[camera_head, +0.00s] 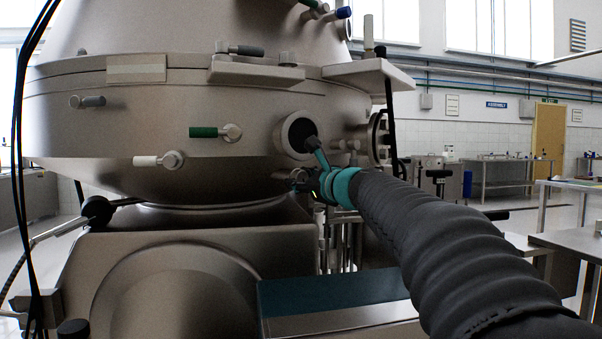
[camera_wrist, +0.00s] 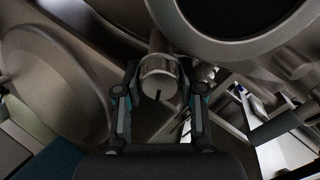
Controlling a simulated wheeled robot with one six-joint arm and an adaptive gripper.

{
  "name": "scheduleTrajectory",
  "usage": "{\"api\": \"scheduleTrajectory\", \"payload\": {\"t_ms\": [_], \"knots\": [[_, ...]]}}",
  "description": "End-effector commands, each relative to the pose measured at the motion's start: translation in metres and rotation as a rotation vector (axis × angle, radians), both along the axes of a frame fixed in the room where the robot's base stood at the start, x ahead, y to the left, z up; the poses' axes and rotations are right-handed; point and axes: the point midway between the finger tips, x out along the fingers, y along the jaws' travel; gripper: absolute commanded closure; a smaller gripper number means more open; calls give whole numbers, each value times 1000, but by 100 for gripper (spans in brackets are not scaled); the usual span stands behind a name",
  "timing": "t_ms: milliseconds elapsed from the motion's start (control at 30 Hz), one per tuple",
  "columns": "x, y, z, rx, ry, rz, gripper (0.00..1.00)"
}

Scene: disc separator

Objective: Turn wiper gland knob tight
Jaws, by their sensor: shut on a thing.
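A short bare-metal cylindrical knob (camera_wrist: 160,78), which I take to be the wiper gland knob, sits between the fingers of my gripper (camera_wrist: 163,98) in the wrist view. It has a thin dark mark on its lower part. The two dark fingers with teal sides are shut on it, one on each side. In the head view my gripper (camera_head: 300,180) is at the lower right side of the large metal vessel (camera_head: 120,125), just below a round port (camera_head: 296,134). My gripper and wrist largely hide the knob there.
A green handle (camera_head: 204,132) and a white handle (camera_head: 147,161) stick out from the vessel to the left. A flanged fitting (camera_head: 380,135) is to the right of my gripper. Thin metal rods (camera_head: 335,240) stand below. Tables and a door lie farther right.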

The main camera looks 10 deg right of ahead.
Motion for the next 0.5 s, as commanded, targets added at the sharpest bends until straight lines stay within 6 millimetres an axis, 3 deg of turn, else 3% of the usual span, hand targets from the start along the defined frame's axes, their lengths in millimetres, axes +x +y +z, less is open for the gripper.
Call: {"api": "scheduleTrajectory", "payload": {"t_ms": [500], "knots": [[0,1,-1,271,104,1,96]]}}
